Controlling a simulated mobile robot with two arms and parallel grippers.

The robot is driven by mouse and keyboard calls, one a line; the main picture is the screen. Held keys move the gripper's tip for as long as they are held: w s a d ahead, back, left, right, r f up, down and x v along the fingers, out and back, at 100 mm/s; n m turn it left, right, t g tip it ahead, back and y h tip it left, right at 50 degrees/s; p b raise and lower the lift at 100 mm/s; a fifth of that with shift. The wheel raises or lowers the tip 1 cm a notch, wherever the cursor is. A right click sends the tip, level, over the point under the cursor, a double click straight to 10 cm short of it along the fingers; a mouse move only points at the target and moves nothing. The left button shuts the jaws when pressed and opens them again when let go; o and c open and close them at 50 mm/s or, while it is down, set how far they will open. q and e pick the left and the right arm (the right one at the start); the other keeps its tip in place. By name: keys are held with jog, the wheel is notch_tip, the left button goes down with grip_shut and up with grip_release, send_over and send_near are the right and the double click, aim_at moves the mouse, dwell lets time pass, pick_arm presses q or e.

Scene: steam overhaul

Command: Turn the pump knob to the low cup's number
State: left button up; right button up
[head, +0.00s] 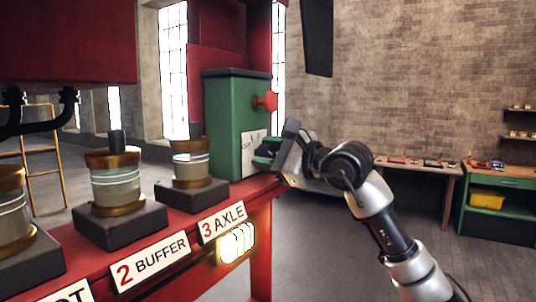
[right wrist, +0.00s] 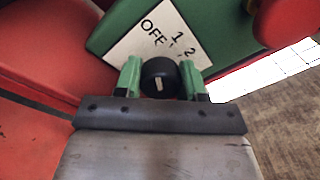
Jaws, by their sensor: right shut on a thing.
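The green pump box (head: 225,115) stands at the far end of the red bench. In the right wrist view, its black knob (right wrist: 158,72) with a short white mark sits between the green fingertips of my right gripper (right wrist: 160,82), which is shut on it. A white plate (right wrist: 160,38) beside the knob shows OFF, 1 and 2; the rest is hidden. In the head view my right gripper (head: 268,150) is against the box front. The glass cups above the labels 2 BUFFER (head: 117,180) and 3 AXLE (head: 190,160) show white lines; their levels are hard to tell.
Another cup (head: 12,215) is cut off at the left edge. Tables (head: 415,164) stand along the brick wall. The floor right of the bench is open.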

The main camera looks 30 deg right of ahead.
jog(key=shift+m, duration=0.3)
jog(key=m+b, duration=0.1)
jog(key=m, duration=0.1)
jog(key=shift+m, duration=0.3)
jog(key=m+b, duration=0.1)
jog(key=m, duration=0.3)
jog(key=shift+m, duration=0.3)
jog(key=m+b, duration=0.1)
jog(key=m, duration=0.3)
jog(key=shift+r+m+g+b, duration=0.1)
jog(key=shift+m+g+b, duration=0.35)
jog(key=shift+m, duration=1.25)
jog(key=o, duration=0.9)
jog(key=shift+d, duration=0.1)
